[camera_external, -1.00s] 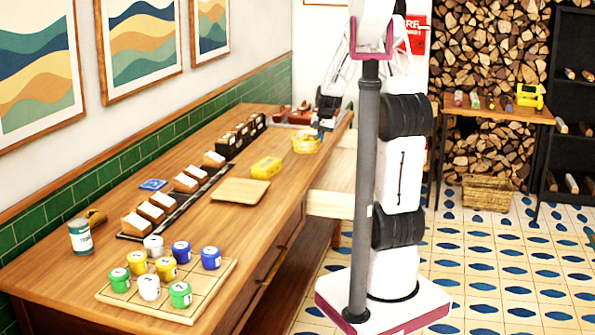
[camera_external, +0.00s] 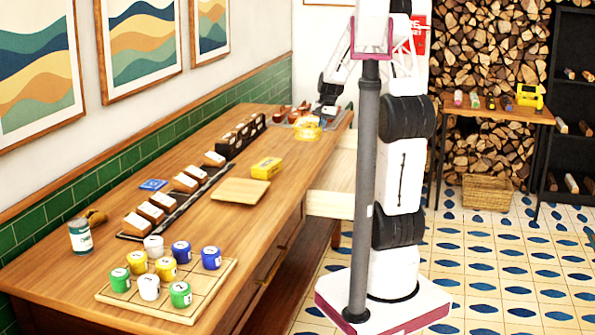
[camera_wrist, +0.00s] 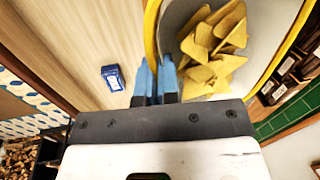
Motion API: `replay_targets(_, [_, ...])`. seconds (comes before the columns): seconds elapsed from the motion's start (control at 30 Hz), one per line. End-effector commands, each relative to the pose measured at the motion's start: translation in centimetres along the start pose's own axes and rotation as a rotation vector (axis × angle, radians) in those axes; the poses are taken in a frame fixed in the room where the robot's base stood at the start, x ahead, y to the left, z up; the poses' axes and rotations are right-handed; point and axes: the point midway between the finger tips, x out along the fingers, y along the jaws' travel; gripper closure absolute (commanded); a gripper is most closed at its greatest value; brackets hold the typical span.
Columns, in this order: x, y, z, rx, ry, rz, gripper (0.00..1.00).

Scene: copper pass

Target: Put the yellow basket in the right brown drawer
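The yellow basket (camera_external: 306,133) is at the far part of the long table, near its right edge; in the wrist view its yellow rim (camera_wrist: 150,35) surrounds a grey inside with several yellow wedge pieces. My gripper (camera_external: 326,113) is at the basket's far right side. In the wrist view, the blue fingertips of my gripper (camera_wrist: 157,75) are close together with the rim between them. A pale wooden drawer (camera_external: 328,204) stands pulled out from the table's right side, partly hidden by my arm.
A small blue box (camera_wrist: 113,77) lies on the pale wood. A yellow box (camera_external: 266,168) and a wooden board (camera_external: 240,191) are nearer on the table. Dark racks with brown blocks line the wall side. Several jars stand on a front tray (camera_external: 215,290).

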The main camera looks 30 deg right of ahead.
Motion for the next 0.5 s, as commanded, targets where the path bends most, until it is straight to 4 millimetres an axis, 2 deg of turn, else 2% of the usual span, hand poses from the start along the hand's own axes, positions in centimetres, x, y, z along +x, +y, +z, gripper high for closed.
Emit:
replay_targets(0.27, [-0.5,4.9,-1.1,0.026,0.001,0.002,1.00])
replay_targets(0.5, [-1.5,10.2,-2.0,0.050,0.006,0.001,1.00])
